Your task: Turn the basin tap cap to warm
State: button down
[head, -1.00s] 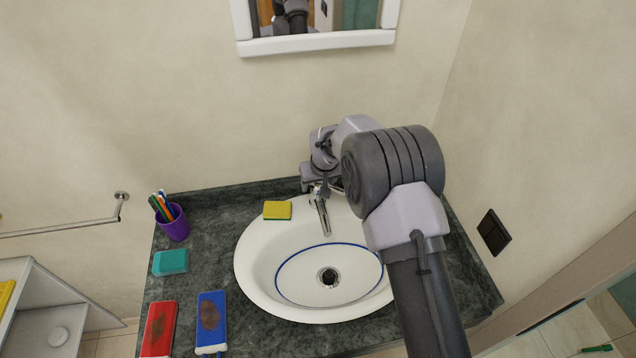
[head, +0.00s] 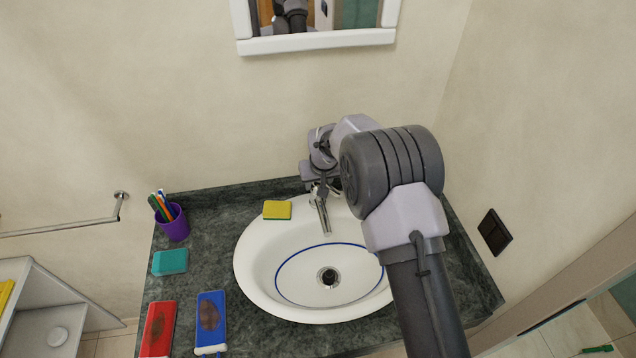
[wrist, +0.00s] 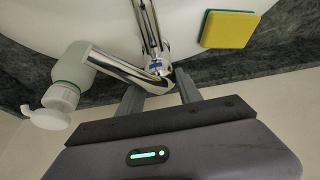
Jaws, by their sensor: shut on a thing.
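The chrome basin tap (head: 323,218) stands at the back rim of the white basin (head: 262,290). Its spout points towards the drain. In the wrist view the tap's cap (wrist: 157,82) sits between the two grey fingers of my gripper (wrist: 160,92), with a small blue mark on the tap's front. The cap's chrome lever (wrist: 115,64) sticks out to the left in that view. My gripper is shut on the cap. In the head view my gripper (head: 318,187) is above the tap, and my arm hides part of the cap and basin.
A yellow-green sponge (head: 277,210) lies beside the tap. A soap bottle (wrist: 70,80) stands close to the lever. A purple cup (head: 175,227) with pens, a teal block (head: 170,262), and red (head: 157,330) and blue (head: 211,322) items occupy the counter's left side.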

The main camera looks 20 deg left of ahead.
jog(key=m+h+b, duration=0.1)
jog(key=m+b, duration=0.3)
jog(key=b, duration=0.1)
jog(key=shift+s+a+f+h, duration=0.1)
jog(key=shift+f+h, duration=0.3)
jog(key=shift+r+m+h+b, duration=0.2)
jog(key=shift+m+h+b, duration=0.3)
jog(key=shift+m+b, duration=1)
jog(key=shift+m, duration=0.3)
jog(key=c, duration=0.8)
grip_release()
jog(key=shift+r, duration=0.1)
jog(key=shift+c, duration=0.2)
jog(key=shift+r, duration=0.1)
